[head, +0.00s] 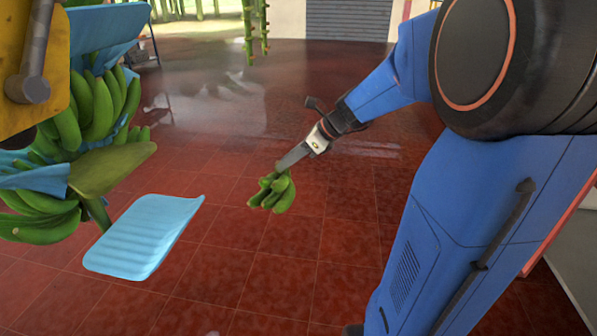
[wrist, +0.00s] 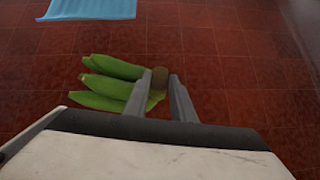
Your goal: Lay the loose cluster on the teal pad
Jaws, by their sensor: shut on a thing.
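The loose cluster of green bananas (head: 272,193) hangs from my gripper (head: 281,166) in the head view, above the red tiled floor. In the wrist view my gripper (wrist: 166,80) is shut on the brown crown of the cluster (wrist: 112,83), and the bananas point left. The teal pad (head: 145,238) lies left of the cluster in the head view, with a ribbed surface and one raised edge. Its near part shows at the top left of the wrist view (wrist: 90,9). The cluster and the pad are apart in both views.
A hanging stem with green banana hands (head: 103,105) and blue sheets (head: 105,35) stands at the left, close to the pad. A yellow part (head: 50,60) with a grey bar is at the upper left. The middle floor is clear.

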